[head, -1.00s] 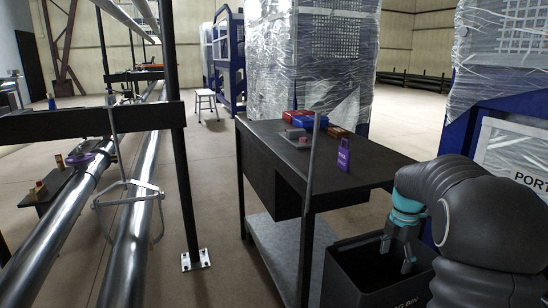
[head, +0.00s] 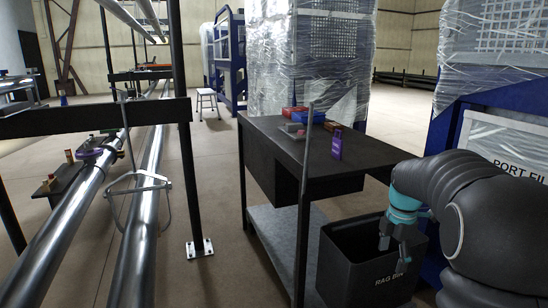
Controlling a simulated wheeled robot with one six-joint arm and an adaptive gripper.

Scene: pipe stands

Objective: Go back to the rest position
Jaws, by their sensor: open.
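My gripper (head: 392,246) is at the right of the head view, at the end of my dark arm with its teal wrist. Its fingers point down over the mouth of the black rag bin (head: 362,278). The fingers are apart, with nothing seen between them. The inside of the bin is dark, and I cannot tell what lies in it.
A dark workbench (head: 365,155) stands beside the bin, with a purple bottle (head: 336,144), a blue box (head: 308,117) and red boxes on it. Steel pipes (head: 140,235) run on a black stand (head: 190,190) at left. Wrapped cabinets (head: 490,80) stand behind. Floor between stand and bench is clear.

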